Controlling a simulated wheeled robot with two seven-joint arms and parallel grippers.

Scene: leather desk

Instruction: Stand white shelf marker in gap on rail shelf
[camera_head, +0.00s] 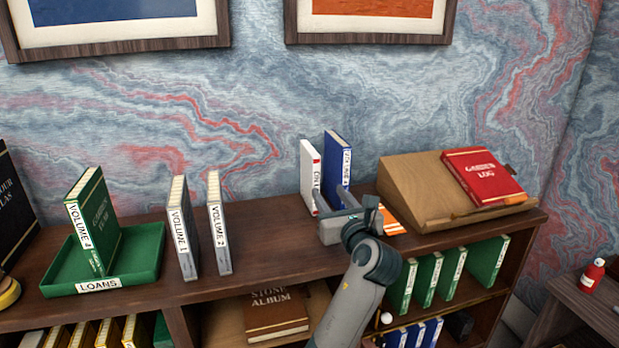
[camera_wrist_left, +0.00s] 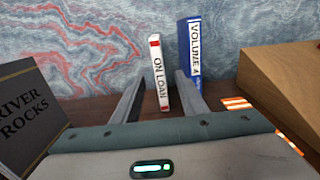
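The white shelf marker (camera_head: 308,178), lettered ON LOAN with red at its top, stands close to upright on the cabinet top, left of a blue VOLUME 4 book (camera_head: 338,162). In the left wrist view the marker (camera_wrist_left: 158,75) stands between the two spread fingers of my left gripper (camera_wrist_left: 159,83), with a gap on each side. The blue book (camera_wrist_left: 191,50) is just beyond the right finger. In the head view my left gripper (camera_head: 338,213) is low in front of the marker's base. Below, green books (camera_head: 428,278) stand on a shelf with a thin gold rail (camera_head: 470,303). My right gripper is out of view.
White-spined VOLUME 1 (camera_head: 181,230) and VOLUME 2 (camera_head: 218,225) stand left on the top, beside a green LOANS tray (camera_head: 150,262). A wooden sloped stand (camera_head: 408,185) with a red book (camera_head: 482,176) is right. A dark RIVER ROCKS book (camera_wrist_left: 30,112) is left in the wrist view.

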